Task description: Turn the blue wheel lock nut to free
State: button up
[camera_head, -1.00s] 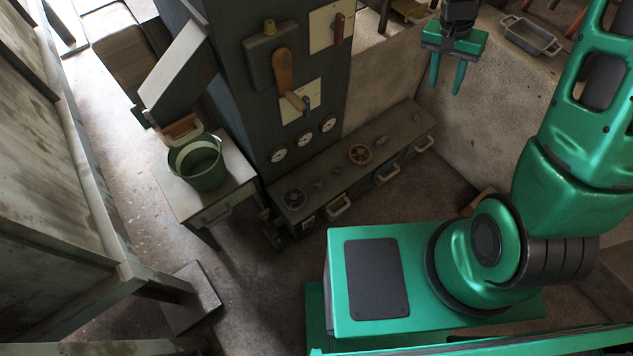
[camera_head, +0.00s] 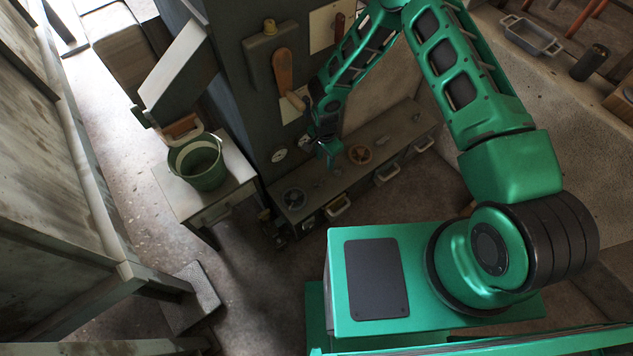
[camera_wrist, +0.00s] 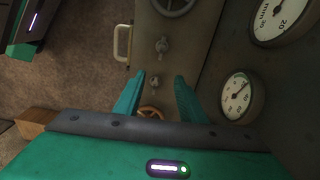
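My gripper (camera_head: 327,158) hangs over the low bench (camera_head: 405,128) in front of the dark panel. It also shows in the wrist view (camera_wrist: 160,78), with its two green fingers apart and nothing between them. A dark grey handwheel (camera_head: 293,199) sits at the bench's left end; its rim also shows at the top of the wrist view (camera_wrist: 175,5). Two small grey fittings, one farther (camera_wrist: 161,45) and one nearer (camera_wrist: 154,82), lie ahead of and between the fingertips. An orange-brown handwheel (camera_wrist: 150,112) shows below them, partly hidden by my gripper. No wheel looks clearly blue, and I cannot tell which fitting is the lock nut.
Pressure gauges (camera_wrist: 240,95) stand on the panel close beside the right finger. Pale drawer handles (camera_head: 338,207) stick out of the bench front. A lever with an orange-brown handle (camera_head: 283,72) is above my gripper. A green bucket (camera_head: 198,163) stands on a side table.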

aim_at(319, 184)
jog(key=f, duration=0.4)
jog(key=s+a+f, duration=0.1)
jog(key=f, duration=0.4)
jog(key=a+f, duration=0.1)
jog(key=f, duration=0.4)
jog(key=shift+s+a, duration=0.1)
jog(key=shift+s, duration=0.3)
jog(key=shift+c, duration=0.2)
